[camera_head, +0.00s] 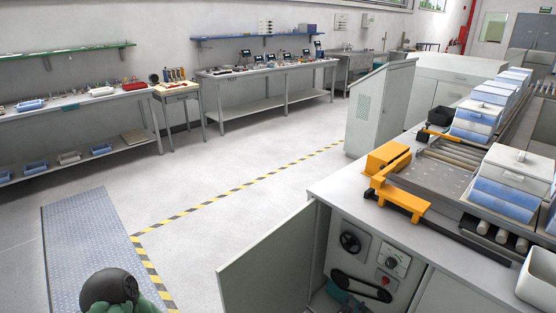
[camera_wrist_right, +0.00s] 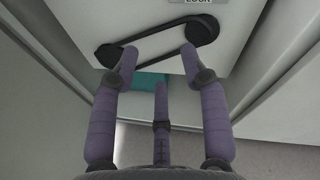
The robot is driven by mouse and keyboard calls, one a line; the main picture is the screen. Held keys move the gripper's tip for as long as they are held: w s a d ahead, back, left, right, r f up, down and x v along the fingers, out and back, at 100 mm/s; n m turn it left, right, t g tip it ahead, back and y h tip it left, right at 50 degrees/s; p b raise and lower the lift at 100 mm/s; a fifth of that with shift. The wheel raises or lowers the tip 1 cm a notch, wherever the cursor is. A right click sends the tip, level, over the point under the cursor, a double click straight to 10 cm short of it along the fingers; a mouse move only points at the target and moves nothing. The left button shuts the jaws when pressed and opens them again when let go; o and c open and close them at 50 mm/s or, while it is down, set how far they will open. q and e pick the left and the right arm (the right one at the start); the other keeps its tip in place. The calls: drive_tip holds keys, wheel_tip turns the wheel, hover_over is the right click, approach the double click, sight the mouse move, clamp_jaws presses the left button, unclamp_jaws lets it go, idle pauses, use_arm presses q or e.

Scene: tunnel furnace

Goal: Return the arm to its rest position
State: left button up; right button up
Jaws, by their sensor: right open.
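My right gripper (camera_wrist_right: 158,60) shows in the wrist view with its purple fingers spread apart and nothing between them. It faces the black belt loop (camera_wrist_right: 203,30) on the cabinet front. Two fingertips overlap the lower edge of the loop in the picture; I cannot tell whether they touch it. In the head view the black belt (camera_head: 362,287) is low in the open cabinet bay. My left gripper is in neither view.
The cabinet door (camera_head: 268,262) stands open to the left of the bay. An orange fixture (camera_head: 395,180) and several lidded boxes are on top. The floor to the left is clear.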

drive_tip(key=s+a+f+n+g+y+p, duration=0.1)
drive_tip(key=s+a+n+g+y+p, duration=0.35)
drive_tip(key=s+a+n+y, duration=1.2)
drive_tip(key=s+a+r+n+g+h, duration=0.1)
drive_tip(key=s+a+r+n+g, duration=0.1)
drive_tip(key=s+n, duration=0.7)
drive_tip(key=s+a+r+n+g+h+p, duration=0.1)
drive_tip(key=s+a+r+n+g, duration=0.2)
drive_tip(key=s+n, duration=0.7)
wheel_tip(320, 180, up, 3)
drive_tip(key=shift+s+f+g+h, duration=0.1)
drive_tip(key=shift+s+g+h, duration=0.25)
drive_tip(key=shift+s+g, duration=0.65)
drive_tip(key=shift+o, duration=0.3)
drive_tip(key=shift+w+n, duration=0.2)
drive_tip(key=shift+n, duration=0.05)
